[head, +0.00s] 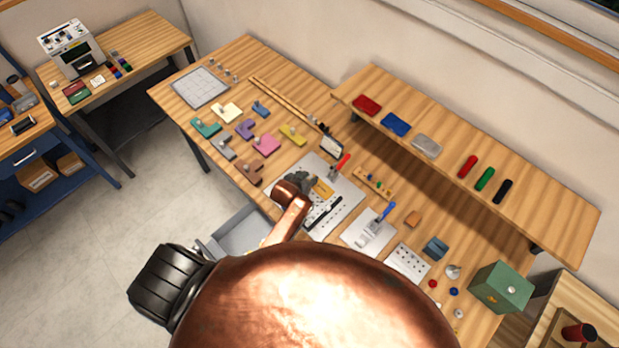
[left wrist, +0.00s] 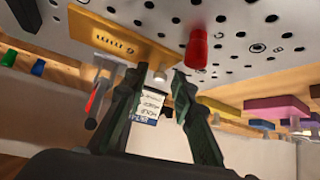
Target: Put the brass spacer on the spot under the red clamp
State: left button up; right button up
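The brass spacer appears to be the flat gold plate with a small pale knob (left wrist: 118,36). It lies on the perforated metal plate (left wrist: 270,18); the head view shows its gold surface (head: 323,188) beside my gripper. The red clamp (left wrist: 95,98), with a grey arm and red handle, stands beyond the spacer; in the head view its handle (head: 342,163) is at the plate's upper edge. My left gripper (left wrist: 155,78) is open, with fingertips either side of the knob and visible gaps. It also shows in the head view (head: 309,185), hiding part of the plate. My right gripper is out of view.
A red cylinder (left wrist: 196,48) stands on the perforated plate close to my fingers. A black bar (head: 325,213) lies on that plate. Coloured knobbed plates, such as a pink one (head: 266,144), lie to the upper left. A blue-handled clamp (head: 385,212) stands to the right.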

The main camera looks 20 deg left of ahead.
pick_arm(q)
jog(key=shift+o, duration=0.3)
jog(key=shift+r, duration=0.1)
jog(key=v, duration=1.2)
jog(key=shift+d, duration=0.1)
